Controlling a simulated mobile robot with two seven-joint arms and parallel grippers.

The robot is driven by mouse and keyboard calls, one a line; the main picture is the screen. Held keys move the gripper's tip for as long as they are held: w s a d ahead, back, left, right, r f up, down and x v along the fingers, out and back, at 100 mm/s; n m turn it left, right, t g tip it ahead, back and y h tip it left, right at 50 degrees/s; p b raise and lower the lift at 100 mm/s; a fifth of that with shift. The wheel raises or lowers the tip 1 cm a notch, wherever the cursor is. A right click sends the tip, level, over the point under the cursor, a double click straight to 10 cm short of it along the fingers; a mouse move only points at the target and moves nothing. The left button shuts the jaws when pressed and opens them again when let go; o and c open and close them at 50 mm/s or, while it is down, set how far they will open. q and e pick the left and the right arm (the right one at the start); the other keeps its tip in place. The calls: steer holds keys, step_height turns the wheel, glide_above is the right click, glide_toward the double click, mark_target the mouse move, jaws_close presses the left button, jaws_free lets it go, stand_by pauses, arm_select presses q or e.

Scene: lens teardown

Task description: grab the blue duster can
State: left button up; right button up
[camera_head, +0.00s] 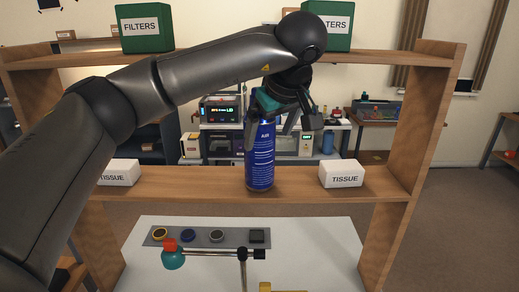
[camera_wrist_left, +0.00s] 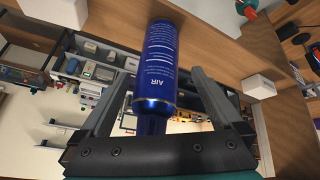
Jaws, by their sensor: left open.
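The blue duster can (camera_head: 260,160), marked AIR, stands upright on the middle wooden shelf (camera_head: 215,184). My left gripper (camera_head: 272,135) is at the can's upper part, reaching in from above and behind the top shelf's front line. In the left wrist view the can (camera_wrist_left: 156,65) lies between the two spread fingers of the gripper (camera_wrist_left: 160,75), with a visible gap on the right side. The gripper is open. The can's nozzle end is partly hidden by the gripper. My right gripper is in neither view.
White tissue boxes (camera_head: 341,174) (camera_head: 118,173) stand on the same shelf to either side. Green filter boxes (camera_head: 145,28) sit on the top shelf. Below, a white table (camera_head: 320,255) holds a grey strip with small round parts and a stand with a rod.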

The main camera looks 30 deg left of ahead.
mark_target(262, 127)
arm_select(q)
steer(key=w+a, duration=0.1)
steer(key=w+a+p, duration=0.2)
steer(key=w, duration=0.1)
steer(key=shift+a+f, duration=0.35)
steer(key=shift+w+f, duration=0.1)
steer(key=shift+f, duration=0.1)
steer(key=shift+c, duration=0.4)
steer(key=shift+r, duration=0.1)
jaws_close()
